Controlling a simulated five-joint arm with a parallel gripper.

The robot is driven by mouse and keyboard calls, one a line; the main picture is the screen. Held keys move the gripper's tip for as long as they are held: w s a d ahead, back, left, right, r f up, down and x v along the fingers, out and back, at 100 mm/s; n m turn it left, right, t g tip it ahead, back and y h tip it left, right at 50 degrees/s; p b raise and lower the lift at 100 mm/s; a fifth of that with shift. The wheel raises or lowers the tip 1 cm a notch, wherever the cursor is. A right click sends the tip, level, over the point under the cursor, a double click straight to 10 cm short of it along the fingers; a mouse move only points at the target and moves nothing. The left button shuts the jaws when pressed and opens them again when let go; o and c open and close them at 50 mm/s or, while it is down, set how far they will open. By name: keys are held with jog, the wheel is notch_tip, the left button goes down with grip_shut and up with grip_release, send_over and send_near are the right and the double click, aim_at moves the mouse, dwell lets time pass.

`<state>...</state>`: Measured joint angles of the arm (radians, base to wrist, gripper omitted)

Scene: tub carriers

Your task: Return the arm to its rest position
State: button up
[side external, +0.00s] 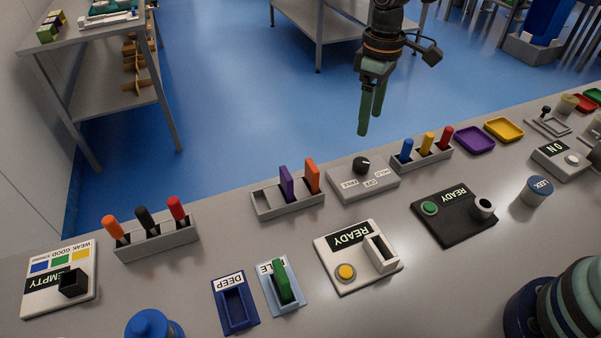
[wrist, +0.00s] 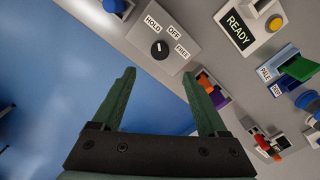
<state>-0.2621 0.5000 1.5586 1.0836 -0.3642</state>
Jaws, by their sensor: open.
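My gripper (side external: 370,112) has two green fingers and hangs at the table's far edge in the side view, pointing down. In the wrist view my gripper (wrist: 165,95) shows its fingers apart with nothing between them. The grey dial box (side external: 362,180) with a black knob is the nearest thing below it. That dial box (wrist: 164,42) also shows beyond the fingertips in the wrist view, with HOLD, OFF and FREE labels.
The grey table (side external: 200,275) carries a holder with purple and orange pieces (side external: 288,203), a holder with blue, yellow and red pieces (side external: 421,160), and white (side external: 355,276) and black (side external: 455,226) READY boxes. Blue floor (side external: 220,110) lies behind, with a shelf (side external: 110,95) at left.

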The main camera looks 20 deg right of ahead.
jog(key=shift+r, duration=0.1)
jog(key=s+d+r+m+t, duration=0.25)
jog(key=s+d+r, duration=0.35)
jog(key=r, duration=0.3)
jog(key=s+d+r+m+t, duration=0.1)
jog(key=s+d+m+t, duration=0.2)
jog(key=s+d, duration=0.3)
jog(key=shift+s+r+m, duration=0.2)
jog(key=shift+s+m, duration=0.65)
jog(key=shift+s, duration=1.25)
